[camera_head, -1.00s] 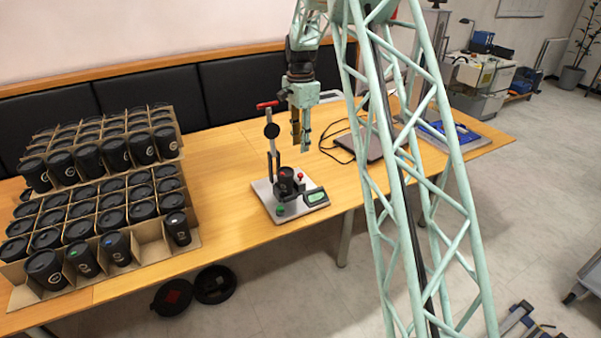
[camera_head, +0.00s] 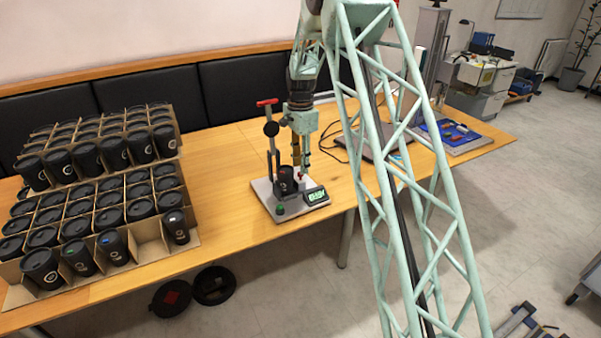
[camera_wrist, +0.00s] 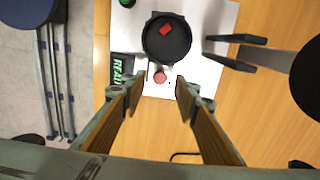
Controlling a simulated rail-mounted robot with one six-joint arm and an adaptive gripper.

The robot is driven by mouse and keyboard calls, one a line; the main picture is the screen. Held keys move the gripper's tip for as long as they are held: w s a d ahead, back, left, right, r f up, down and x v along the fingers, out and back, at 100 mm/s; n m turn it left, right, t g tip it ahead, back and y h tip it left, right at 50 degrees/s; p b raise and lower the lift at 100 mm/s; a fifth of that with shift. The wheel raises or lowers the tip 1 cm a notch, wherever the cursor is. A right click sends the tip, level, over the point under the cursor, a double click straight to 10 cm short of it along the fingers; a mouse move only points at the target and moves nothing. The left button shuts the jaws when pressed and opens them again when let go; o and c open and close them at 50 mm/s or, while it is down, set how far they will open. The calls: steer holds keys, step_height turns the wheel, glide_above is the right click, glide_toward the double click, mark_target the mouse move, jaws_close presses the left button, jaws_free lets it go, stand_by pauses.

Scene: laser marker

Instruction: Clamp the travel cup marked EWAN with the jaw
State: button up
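A dark travel cup (camera_head: 286,182) stands upright on the white base plate (camera_head: 262,190) of the marking fixture. In the wrist view its round black lid (camera_wrist: 165,45) carries a red mark; I cannot read a name. Dark bars (camera_wrist: 233,62) reach in from the right beside the cup, probably the jaw; I cannot tell whether they touch it. A red button (camera_wrist: 160,77) sits on the plate, with a display (camera_wrist: 122,70) showing green letters starting READ. My gripper (camera_head: 301,165) is above the plate; in the wrist view its fingers (camera_wrist: 160,88) are apart, empty, on either side of the button.
The fixture's post has a red handle (camera_head: 267,102) and a black ball (camera_head: 271,129). A carton of black cups (camera_head: 150,252) stands at the left. A laptop (camera_head: 378,140) and a blue tray (camera_head: 450,132) lie to the right. Bare wood surrounds the fixture.

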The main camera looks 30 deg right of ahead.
mark_target(299, 181)
steer(key=shift+f, duration=1.55)
steer(key=shift+c, duration=0.3)
jaws_close()
